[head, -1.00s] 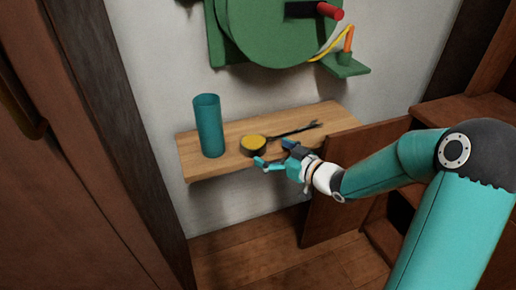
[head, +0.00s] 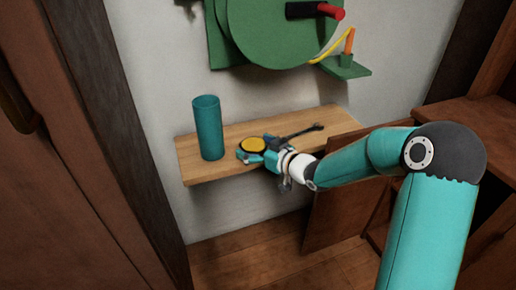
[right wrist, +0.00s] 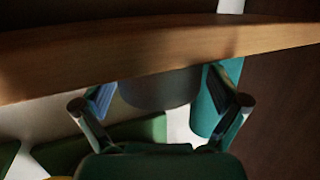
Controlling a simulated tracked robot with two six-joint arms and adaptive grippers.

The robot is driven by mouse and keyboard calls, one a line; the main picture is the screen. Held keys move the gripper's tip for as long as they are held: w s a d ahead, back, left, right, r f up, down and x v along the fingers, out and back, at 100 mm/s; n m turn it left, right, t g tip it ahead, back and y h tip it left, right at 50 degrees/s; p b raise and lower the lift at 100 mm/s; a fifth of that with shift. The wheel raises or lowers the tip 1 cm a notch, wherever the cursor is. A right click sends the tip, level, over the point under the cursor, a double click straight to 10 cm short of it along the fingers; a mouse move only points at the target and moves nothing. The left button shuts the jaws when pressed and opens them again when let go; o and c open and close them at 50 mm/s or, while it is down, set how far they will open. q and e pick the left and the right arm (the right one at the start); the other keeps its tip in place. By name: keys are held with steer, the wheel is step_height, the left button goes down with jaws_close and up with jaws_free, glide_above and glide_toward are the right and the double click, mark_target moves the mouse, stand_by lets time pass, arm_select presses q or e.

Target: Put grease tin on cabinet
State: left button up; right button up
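The grease tin (head: 252,145), short and round with a yellow top, sits on the wooden wall shelf (head: 205,172). My right gripper (head: 257,152) reaches in from the right, its fingers on either side of the tin. In the right wrist view, the tin's dark side (right wrist: 158,90) lies between the open fingers (right wrist: 160,98), with a small gap at the right finger. The brown wooden cabinet (head: 485,112) stands at the right, partly hidden by my right arm. My left gripper is out of view.
A tall teal cylinder (head: 208,128) stands on the shelf left of the tin. A dark wrench-like tool (head: 300,132) lies behind and right of it. A brown panel (head: 335,212) stands below the shelf's right end. A green machine (head: 270,35) hangs above.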

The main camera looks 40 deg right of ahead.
steer(key=c, duration=1.4)
